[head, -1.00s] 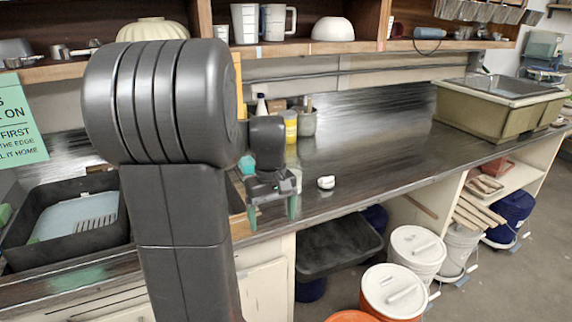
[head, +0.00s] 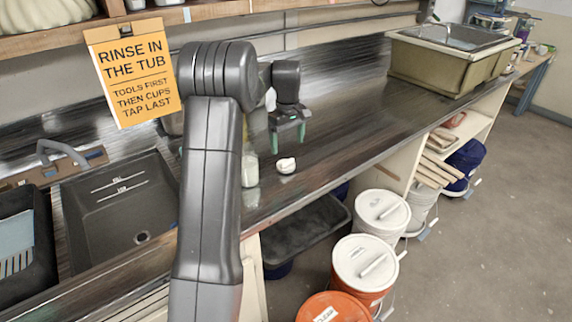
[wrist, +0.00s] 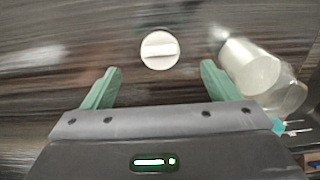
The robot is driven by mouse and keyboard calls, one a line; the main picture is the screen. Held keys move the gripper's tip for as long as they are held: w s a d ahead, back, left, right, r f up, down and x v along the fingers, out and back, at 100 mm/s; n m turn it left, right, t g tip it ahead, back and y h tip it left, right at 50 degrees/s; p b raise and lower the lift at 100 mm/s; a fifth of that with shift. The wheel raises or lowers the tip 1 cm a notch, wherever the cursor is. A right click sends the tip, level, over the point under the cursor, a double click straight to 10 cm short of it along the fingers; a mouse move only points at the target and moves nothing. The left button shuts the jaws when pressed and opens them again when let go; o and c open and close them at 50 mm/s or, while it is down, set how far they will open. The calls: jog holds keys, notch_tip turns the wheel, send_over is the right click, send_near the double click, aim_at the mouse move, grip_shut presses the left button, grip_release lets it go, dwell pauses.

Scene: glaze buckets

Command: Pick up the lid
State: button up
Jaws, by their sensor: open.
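A small round white lid (head: 286,166) with a raised bar grip lies on the dark counter. In the wrist view the lid (wrist: 160,50) shows from above, just beyond and between my fingertips. My gripper (head: 288,135) is open and empty, pointing down above the lid and apart from it. Its two green fingers also show in the wrist view (wrist: 160,75), spread wider than the lid. A pale translucent jar (head: 250,169) stands to the left of the lid; it also shows at the right of the wrist view (wrist: 254,68).
A black sink (head: 125,215) is set in the counter at left. A green-brown tub (head: 440,62) stands at the far right end. The counter (head: 350,120) right of the lid is clear. Lidded buckets (head: 365,265) stand on the floor below the front edge.

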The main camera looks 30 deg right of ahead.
aim_at(288, 160)
notch_tip(288, 160, down, 9)
jog(key=shift+r+p, duration=0.2)
jog(key=shift+p, duration=0.65)
jog(key=c, duration=1)
